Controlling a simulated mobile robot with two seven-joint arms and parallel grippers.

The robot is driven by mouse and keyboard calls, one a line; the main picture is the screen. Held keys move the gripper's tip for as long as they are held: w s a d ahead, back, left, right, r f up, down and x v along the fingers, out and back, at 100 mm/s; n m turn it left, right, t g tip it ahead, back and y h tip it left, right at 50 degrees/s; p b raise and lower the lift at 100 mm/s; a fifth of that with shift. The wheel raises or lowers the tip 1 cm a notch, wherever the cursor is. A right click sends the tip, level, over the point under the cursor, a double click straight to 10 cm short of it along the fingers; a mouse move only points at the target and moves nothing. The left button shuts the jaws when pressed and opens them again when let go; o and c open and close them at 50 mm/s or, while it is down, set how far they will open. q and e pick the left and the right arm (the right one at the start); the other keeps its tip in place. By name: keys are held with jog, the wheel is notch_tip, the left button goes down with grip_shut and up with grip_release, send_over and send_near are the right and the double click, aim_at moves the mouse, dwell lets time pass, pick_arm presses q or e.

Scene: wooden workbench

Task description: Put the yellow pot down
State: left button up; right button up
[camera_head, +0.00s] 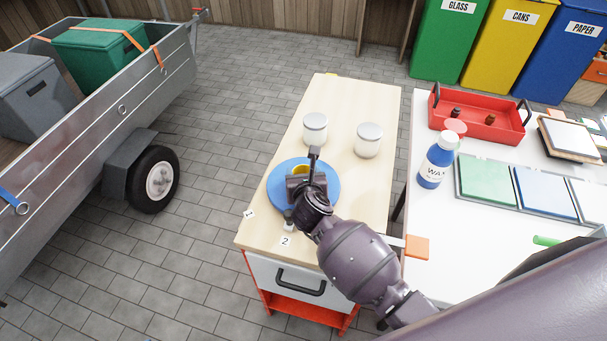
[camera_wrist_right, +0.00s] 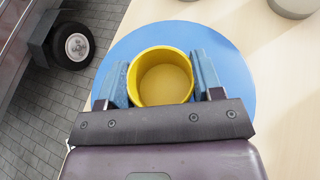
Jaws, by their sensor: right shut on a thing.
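The yellow pot (camera_wrist_right: 161,78) is an open, round, empty cup between the two blue-lined fingers of my right gripper (camera_wrist_right: 161,82). The fingers press on its left and right sides. In the head view the right gripper (camera_head: 306,187) hides most of the pot, and only a bit of its yellow rim (camera_head: 300,169) shows. The pot is over the blue round disc (camera_head: 328,172) on the wooden bench; the disc also shows in the right wrist view (camera_wrist_right: 235,70). I cannot tell whether the pot's base touches the disc. My left gripper is not in view.
Two white lidded jars (camera_head: 315,129) (camera_head: 368,140) stand behind the disc on the wooden bench top (camera_head: 345,100). A white table (camera_head: 420,240) with a bottle (camera_head: 438,160) and red tray (camera_head: 477,122) is to the right.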

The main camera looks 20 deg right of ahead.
jog(key=shift+f, duration=0.2)
jog(key=o, duration=0.9)
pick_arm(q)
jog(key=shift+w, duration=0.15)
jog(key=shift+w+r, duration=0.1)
pick_arm(e)
jog(key=shift+r, duration=0.2)
jog(key=shift+s+r, duration=0.1)
jog(key=shift+s, duration=0.05)
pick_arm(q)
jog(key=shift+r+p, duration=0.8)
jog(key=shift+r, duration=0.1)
pick_arm(e)
jog(key=v, duration=1.1)
jog(key=shift+s+a+r, duration=0.15)
jog(key=shift+s+a, duration=0.05)
jog(key=shift+s, duration=0.1)
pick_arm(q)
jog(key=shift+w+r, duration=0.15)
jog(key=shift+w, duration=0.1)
